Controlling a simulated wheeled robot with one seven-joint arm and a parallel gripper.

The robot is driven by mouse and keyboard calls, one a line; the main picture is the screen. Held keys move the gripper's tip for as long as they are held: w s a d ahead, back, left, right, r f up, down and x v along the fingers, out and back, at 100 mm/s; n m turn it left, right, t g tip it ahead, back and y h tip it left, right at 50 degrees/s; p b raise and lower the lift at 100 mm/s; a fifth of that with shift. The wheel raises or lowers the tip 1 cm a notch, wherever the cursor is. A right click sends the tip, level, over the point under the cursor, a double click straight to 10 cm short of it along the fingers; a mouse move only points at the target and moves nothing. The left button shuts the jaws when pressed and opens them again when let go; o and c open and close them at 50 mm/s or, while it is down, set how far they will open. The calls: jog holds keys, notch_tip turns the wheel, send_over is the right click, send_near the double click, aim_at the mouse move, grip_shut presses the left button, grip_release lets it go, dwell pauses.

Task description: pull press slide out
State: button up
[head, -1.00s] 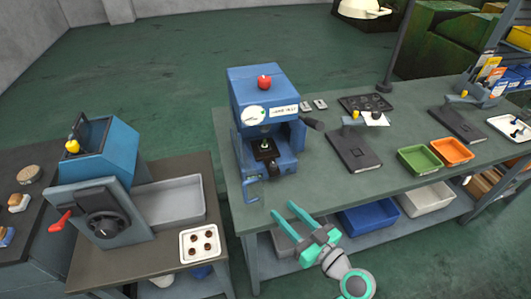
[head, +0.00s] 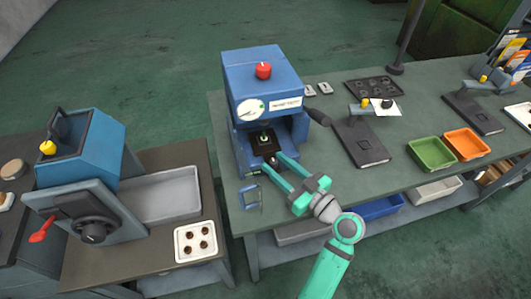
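The blue press (head: 263,80) stands on the left end of the long green-topped bench, with a red knob (head: 263,71) on top and a round dial on its front. Its dark slide (head: 264,141) sits inside the press opening, with a small light piece on it. A dark knob (head: 272,160) shows at the slide's front end. My teal gripper (head: 273,163) is in front of the press, its two fingers apart and pointing at the opening. The fingertips appear to be on either side of the knob; I cannot tell whether they touch it.
A blue-grey bracket (head: 250,198) stands at the bench's front left edge, left of my gripper. A dark lever sticks out at the press's right. A dark plate fixture (head: 361,144) and green (head: 432,153) and orange (head: 467,143) trays lie to the right. Bench between is clear.

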aim_at(267, 148)
jog(key=shift+x, duration=2.8)
jog(key=shift+s, duration=0.1)
grip_shut()
